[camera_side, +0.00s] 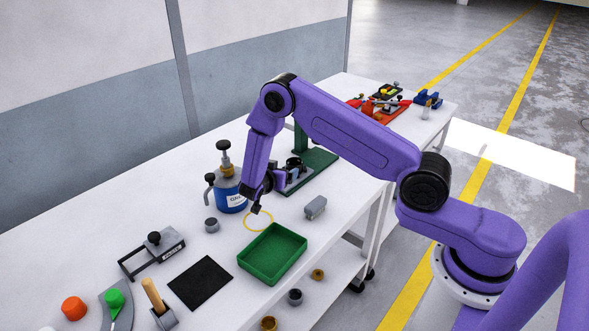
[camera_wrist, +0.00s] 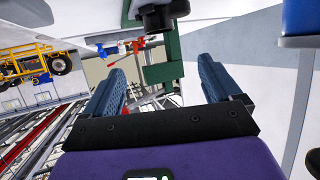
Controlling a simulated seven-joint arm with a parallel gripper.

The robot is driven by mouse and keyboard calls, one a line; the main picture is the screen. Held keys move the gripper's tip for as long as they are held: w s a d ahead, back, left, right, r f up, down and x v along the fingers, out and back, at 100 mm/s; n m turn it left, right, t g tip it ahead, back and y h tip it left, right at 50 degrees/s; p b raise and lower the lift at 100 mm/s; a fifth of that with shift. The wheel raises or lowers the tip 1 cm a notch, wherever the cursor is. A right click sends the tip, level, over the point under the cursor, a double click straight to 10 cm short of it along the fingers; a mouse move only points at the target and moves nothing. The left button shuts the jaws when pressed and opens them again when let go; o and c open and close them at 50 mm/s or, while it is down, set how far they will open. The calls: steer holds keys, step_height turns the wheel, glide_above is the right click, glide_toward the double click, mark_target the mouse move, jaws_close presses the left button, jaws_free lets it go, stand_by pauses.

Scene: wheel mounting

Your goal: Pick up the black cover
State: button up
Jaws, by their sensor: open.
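I cannot tell for sure which thing is the black cover. A flat black square (camera_side: 200,283) lies on the white table in the side view, left of the green tray. My gripper (camera_side: 256,208) is above the table, between the blue can and the green tray, well away from the black square. In the wrist view my gripper (camera_wrist: 160,80) has its two blue fingers wide apart with nothing held between them. The black square does not show in the wrist view.
A blue can (camera_side: 230,190) stands just left of my gripper. A green tray (camera_side: 272,254), a grey block (camera_side: 315,208), a small grey cylinder (camera_side: 211,225) and a black clamp frame (camera_side: 153,254) are around it. A green stand (camera_side: 316,166) is behind.

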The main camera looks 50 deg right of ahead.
glide_toward(297, 161)
steer(key=x, duration=0.2)
steer(key=shift+w+d, duration=0.25)
steer(key=shift+d, duration=0.05)
steer(key=shift+x, duration=2.6)
steer(key=shift+f, duration=0.15)
steer(key=c, duration=1.2)
